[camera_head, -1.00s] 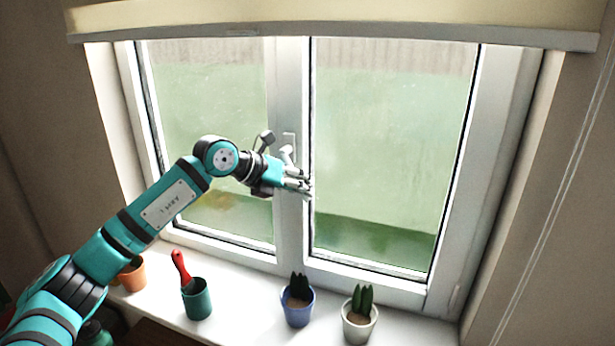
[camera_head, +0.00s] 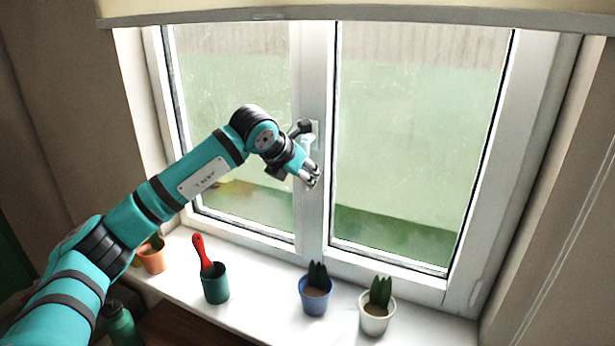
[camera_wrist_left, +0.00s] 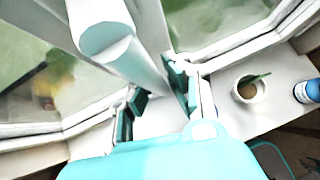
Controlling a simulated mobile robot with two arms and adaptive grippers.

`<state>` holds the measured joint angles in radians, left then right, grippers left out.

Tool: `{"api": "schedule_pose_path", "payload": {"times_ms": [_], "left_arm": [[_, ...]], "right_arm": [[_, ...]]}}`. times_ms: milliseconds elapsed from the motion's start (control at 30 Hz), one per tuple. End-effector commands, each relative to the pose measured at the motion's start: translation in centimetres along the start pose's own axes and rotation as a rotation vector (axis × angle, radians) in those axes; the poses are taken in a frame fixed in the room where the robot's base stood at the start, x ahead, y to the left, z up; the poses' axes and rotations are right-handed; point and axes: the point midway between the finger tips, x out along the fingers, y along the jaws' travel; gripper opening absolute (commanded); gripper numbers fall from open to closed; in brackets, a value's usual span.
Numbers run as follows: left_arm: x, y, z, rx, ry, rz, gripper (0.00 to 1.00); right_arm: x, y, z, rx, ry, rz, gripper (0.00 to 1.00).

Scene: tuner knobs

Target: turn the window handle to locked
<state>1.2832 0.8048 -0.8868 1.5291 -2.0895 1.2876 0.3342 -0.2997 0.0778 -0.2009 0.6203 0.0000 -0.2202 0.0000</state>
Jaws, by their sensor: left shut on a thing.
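The white window handle (camera_head: 308,143) is mounted on the middle post of the window frame (camera_head: 313,222). Its lever hangs downward from its base plate, and its lower part is hidden by my gripper. My left gripper (camera_head: 312,175) is at the lower end of the lever, shut on it. In the left wrist view the handle (camera_wrist_left: 110,45) is a large pale bar running down between the two fingers of the gripper (camera_wrist_left: 158,95). My right gripper is in neither view.
On the white sill below stand a teal pot (camera_head: 215,288) with a red-handled tool, a blue pot (camera_head: 315,300) and a white pot (camera_head: 374,320) with plants, and an orange pot (camera_head: 152,260). A blind (camera_head: 400,12) hangs above. The space before the right pane is clear.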

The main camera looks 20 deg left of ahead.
Motion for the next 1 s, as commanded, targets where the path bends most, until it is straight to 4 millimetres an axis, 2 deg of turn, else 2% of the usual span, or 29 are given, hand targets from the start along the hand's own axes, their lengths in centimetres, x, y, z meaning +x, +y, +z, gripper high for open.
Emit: {"api": "schedule_pose_path", "payload": {"times_ms": [333,367,500,567,867,1000], "left_arm": [[-0.1,0.3,0.1,0.003,0.0,0.009,0.0],[-0.1,0.3,0.1,0.003,0.0,0.009,0.15],[-0.1,0.3,0.0,0.002,0.001,0.008,0.34],[-0.1,0.3,0.0,0.001,0.001,0.007,0.39],[-0.3,0.2,0.0,0.001,0.002,0.005,0.39],[-2.0,0.3,0.1,0.002,-0.002,0.006,0.39]], "right_arm": [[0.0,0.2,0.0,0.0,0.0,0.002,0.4],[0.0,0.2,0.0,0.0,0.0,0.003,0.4],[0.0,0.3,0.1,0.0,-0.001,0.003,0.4],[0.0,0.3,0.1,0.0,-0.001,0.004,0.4],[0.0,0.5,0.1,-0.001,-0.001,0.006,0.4],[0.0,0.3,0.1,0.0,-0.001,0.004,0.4]]}}
